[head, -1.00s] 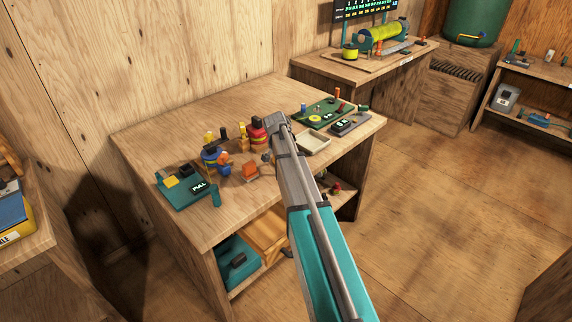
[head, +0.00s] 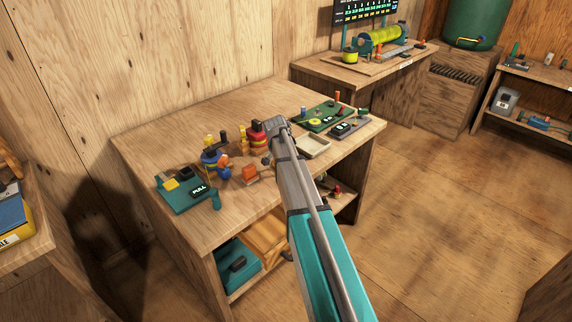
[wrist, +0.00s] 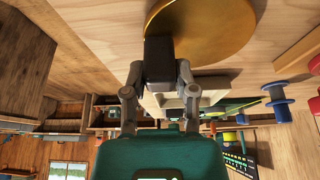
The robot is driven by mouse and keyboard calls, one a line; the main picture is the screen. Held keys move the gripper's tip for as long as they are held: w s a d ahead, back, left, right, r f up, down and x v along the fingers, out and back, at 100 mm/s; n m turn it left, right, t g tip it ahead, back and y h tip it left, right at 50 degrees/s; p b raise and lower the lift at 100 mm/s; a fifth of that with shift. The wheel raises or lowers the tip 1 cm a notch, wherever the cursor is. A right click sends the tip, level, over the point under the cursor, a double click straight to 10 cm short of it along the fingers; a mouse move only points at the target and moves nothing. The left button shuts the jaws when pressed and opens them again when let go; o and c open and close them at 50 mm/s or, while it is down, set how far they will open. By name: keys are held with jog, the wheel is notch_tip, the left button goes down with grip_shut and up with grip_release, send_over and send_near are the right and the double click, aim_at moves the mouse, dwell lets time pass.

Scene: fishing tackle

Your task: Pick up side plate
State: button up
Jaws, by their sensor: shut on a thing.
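The side plate looks to be the round gold disc (wrist: 208,28) at the top of the wrist view, partly cut off by the frame edge. My gripper (wrist: 160,50) is shut, with its dark pads together at the disc's near edge, and it appears to hold the disc there. A shadow lies on the wood beside the disc; I cannot tell how far it is above the bench. In the head view my gripper (head: 275,124) is over the middle of the workbench, and the disc is hidden behind it.
A teal unit (head: 182,195) stands at left. The bench's back left is clear.

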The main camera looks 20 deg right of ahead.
grip_shut()
jog(key=shift+r, duration=0.1)
jog(key=shift+r+p, duration=0.95)
jog(key=shift+p, duration=0.1)
jog(key=s+a+r+p, duration=0.1)
jog(key=s+r+p, duration=1)
jog(key=s, duration=0.3)
jog(key=shift+a, duration=0.3)
